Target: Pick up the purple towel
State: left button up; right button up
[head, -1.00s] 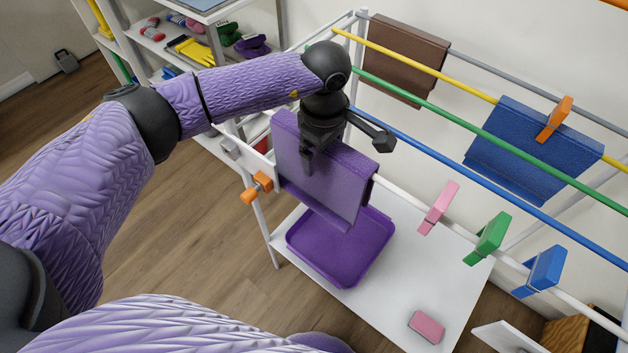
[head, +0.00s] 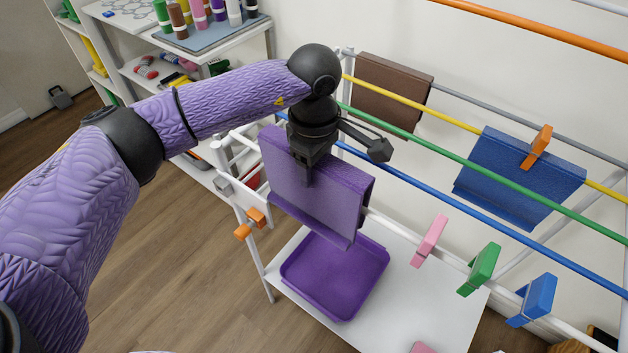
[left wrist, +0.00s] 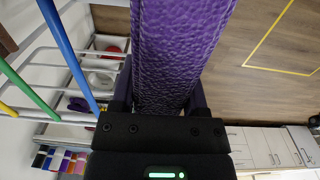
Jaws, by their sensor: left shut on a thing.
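The purple towel (head: 318,190) hangs folded over the front white rod of the drying rack. My left gripper (head: 308,178) comes down on it from above and is shut on its upper edge. In the left wrist view the towel (left wrist: 180,50) fills the space between my dark fingers. Whether the towel is lifted off the rod is hard to tell, as the towel hides that part of it. My right gripper is not in view.
A purple tray (head: 335,280) sits on the white shelf below the towel. Pink (head: 429,240), green (head: 479,269) and blue (head: 532,300) clips stand along the front rod. An orange clip (head: 250,223) is at the rod's left. Blue (head: 518,178) and brown (head: 392,95) towels hang behind.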

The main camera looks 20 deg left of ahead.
pick_arm(q)
notch_tip(320, 180, up, 13)
jog(key=p, duration=0.1)
dwell(0.3)
notch_tip(320, 180, up, 35)
jog(key=p, duration=3)
jog(key=shift+p, duration=0.4)
jog(key=shift+f, duration=0.1)
jog(key=shift+d, duration=0.1)
